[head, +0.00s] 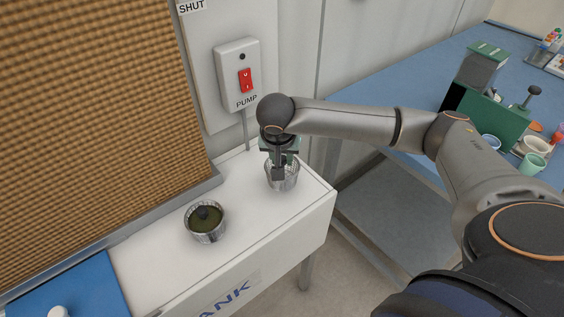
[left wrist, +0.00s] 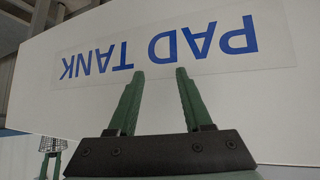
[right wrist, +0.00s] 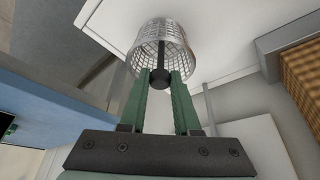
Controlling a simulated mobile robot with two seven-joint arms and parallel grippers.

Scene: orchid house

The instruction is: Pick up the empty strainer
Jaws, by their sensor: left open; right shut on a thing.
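The empty strainer (head: 284,181), a silvery mesh cup with a dark stem and round knob, is at the right end of the white tank top. My right gripper (head: 279,164) is above it, pointing down. In the right wrist view my right gripper (right wrist: 160,74) is shut on the knob, with the mesh cup (right wrist: 163,38) beyond the fingertips. I cannot tell whether the cup touches the tank top. It also shows small in the left wrist view (left wrist: 52,145). My left gripper (left wrist: 157,75) is open and empty, facing the tank's front label.
A second strainer (head: 206,234) with dark green contents stands left on the tank top (head: 150,266). A pump switch box (head: 238,70) is on the wall behind. A brown pad (head: 95,110) rises at left. A blue bench (head: 390,85) with several items is at right.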

